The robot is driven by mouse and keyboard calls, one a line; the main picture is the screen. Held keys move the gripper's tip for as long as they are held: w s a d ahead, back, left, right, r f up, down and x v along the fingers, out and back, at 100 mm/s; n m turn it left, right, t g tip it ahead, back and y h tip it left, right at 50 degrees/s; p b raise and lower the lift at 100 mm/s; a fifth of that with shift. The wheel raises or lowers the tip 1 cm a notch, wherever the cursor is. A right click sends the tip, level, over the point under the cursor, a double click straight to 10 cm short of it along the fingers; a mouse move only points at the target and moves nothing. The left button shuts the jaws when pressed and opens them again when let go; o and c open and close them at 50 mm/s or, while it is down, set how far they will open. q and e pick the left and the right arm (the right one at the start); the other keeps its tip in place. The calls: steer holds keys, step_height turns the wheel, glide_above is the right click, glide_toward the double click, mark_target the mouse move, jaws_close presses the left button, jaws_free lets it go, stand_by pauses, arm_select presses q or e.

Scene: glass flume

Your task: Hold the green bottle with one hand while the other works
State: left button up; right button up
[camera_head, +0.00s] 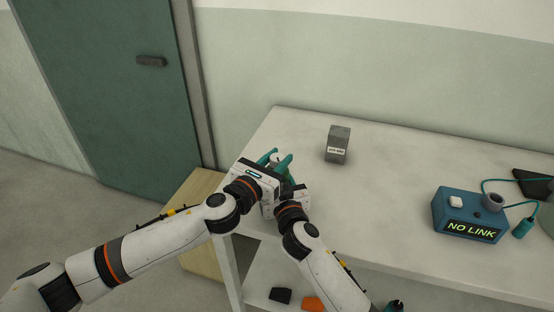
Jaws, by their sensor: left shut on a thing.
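The green bottle (280,166) is mostly hidden by my two grippers at the near left corner of the white table; only a small part shows, with something pale at its top. My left gripper (277,157) has teal fingers, one on each side of the bottle, and is shut on it. My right gripper (293,192) is close beside the left one, just in front of the bottle. Its fingers are hidden, so I cannot tell whether it touches the bottle.
A grey labelled block (338,143) stands on the white table (385,185). A blue box (467,215) reading "NO LINK" stands at the right, with a teal cable and plug (522,227). The table's middle is clear. Black and orange items lie on the lower shelf. A wooden box (198,187) stands left.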

arm_select(q)
steer(key=shift+f+n+t+y, duration=0.1)
steer(key=shift+n+t+y, duration=0.65)
steer(key=shift+y, duration=0.35)
steer(key=o, duration=1)
steer(key=shift+s, duration=0.1)
steer(key=v, duration=1.2)
